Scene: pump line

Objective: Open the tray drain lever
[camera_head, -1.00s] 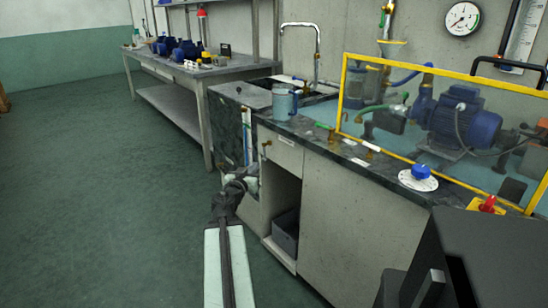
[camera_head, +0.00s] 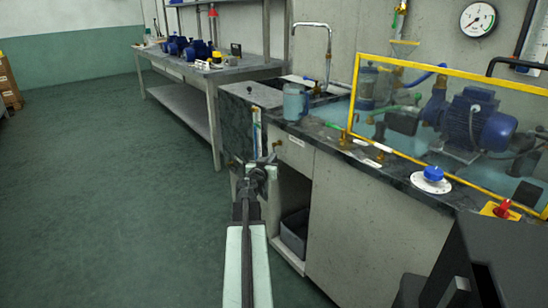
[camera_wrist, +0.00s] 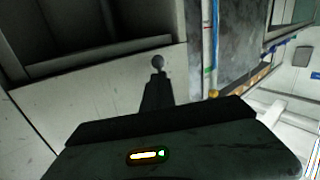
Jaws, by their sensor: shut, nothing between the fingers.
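A green-handled lever (camera_head: 334,126) with a brass body beside it sits at the front of the blue tray on the dark counter. I take it for the tray drain lever, but it is small, and I cannot tell its exact setting. My gripper (camera_head: 270,160) is shut and empty, in front of the cabinet's left end, below the counter and left of the lever, apart from it. In the wrist view my gripper (camera_wrist: 158,75) shows as a narrow dark shape with a rounded tip over pale cabinet panels. The lever is not clearly visible there.
A yellow-framed clear guard (camera_head: 450,172) encloses the pump (camera_head: 480,118). A blue knob (camera_head: 433,173) and a red control (camera_head: 503,208) are farther right. Open floor (camera_head: 110,190) lies left.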

